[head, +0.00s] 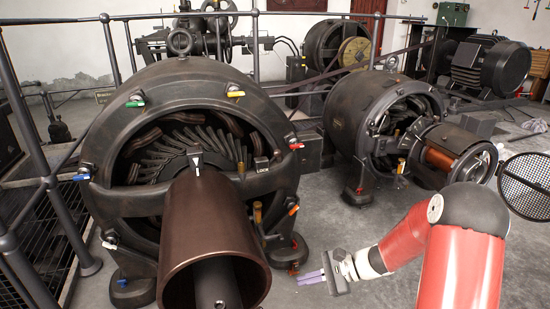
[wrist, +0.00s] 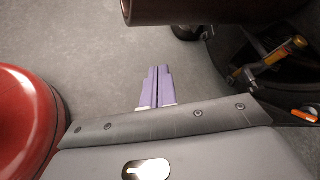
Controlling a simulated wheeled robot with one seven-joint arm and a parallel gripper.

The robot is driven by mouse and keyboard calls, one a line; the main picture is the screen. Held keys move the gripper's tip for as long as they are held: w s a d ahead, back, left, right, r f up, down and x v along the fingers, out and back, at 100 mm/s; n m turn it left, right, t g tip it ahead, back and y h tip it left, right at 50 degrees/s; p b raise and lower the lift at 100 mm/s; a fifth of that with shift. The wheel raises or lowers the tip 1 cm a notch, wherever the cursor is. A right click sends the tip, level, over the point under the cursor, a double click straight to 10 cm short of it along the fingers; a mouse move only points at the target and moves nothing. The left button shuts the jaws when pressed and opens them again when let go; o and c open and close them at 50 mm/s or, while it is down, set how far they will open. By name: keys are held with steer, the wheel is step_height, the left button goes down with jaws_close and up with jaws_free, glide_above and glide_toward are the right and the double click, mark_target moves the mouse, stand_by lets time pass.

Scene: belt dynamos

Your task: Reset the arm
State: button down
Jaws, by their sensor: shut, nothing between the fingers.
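My gripper (head: 312,277) is at the lower middle of the head view, at the end of my red arm, low in front of the large dynamo's right foot. Its purple fingers are together and empty. In the wrist view the fingers (wrist: 155,85) lie side by side over bare grey floor. The arm (head: 440,240) reaches in from the lower right and is bent at a dark elbow joint.
A large dynamo (head: 120,80) with a brown cylinder (head: 210,225) stands left of my gripper. A smaller dynamo (head: 350,105) stands behind my arm. A mesh disc (head: 525,185) is at the right edge. Railings (head: 35,130) run along the left. Grey floor (head: 330,225) around the gripper is clear.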

steer(key=s+d+r+n+t+h+p, duration=0.1)
steer(key=s+d+r+n+t+h, duration=0.1)
steer(key=s+r+n+h, duration=0.4)
steer(key=s+d+r+n+t+h+p, duration=0.2)
steer(key=s+d+r+n+h, duration=0.2)
steer(key=s+r, duration=1.2)
step_height(320, 180, up, 3)
steer(key=n+h, duration=0.2)
steer(key=n, duration=0.1)
steer(key=shift+s+d+n+t+h+p, duration=0.3)
steer(key=shift+s+d+t+h, duration=0.05)
steer(key=shift+s+t+h, duration=0.05)
steer(key=shift+r, duration=0.1)
